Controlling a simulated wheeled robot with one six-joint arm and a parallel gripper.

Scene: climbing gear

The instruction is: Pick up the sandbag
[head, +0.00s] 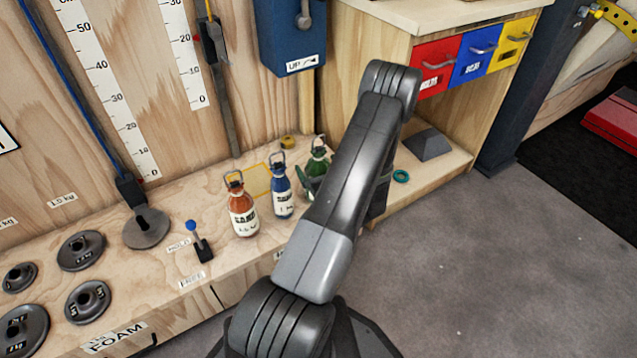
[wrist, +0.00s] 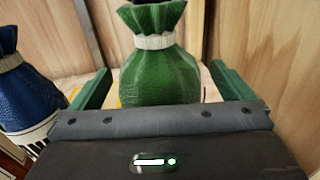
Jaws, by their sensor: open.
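Three sandbags with tied necks and top loops stand upright in a row on the wooden bench. They are an orange-brown one (head: 242,212), a blue one (head: 281,196) and a green one (head: 318,163). In the wrist view the green sandbag (wrist: 160,75) stands straight ahead, between the open green fingers of my gripper (wrist: 160,88). The blue sandbag (wrist: 25,90) is at the left of that view. In the head view my arm partly hides the green sandbag and most of my gripper (head: 312,186).
Round weights (head: 82,250) and a blue-knobbed lever (head: 200,243) are on the bench at left. A yellow outlined square (head: 257,180) lies behind the sandbags. A drawer cabinet (head: 437,68) stands at right. A grey wedge (head: 428,145) and a teal ring (head: 401,176) lie beneath. Grey floor at right is clear.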

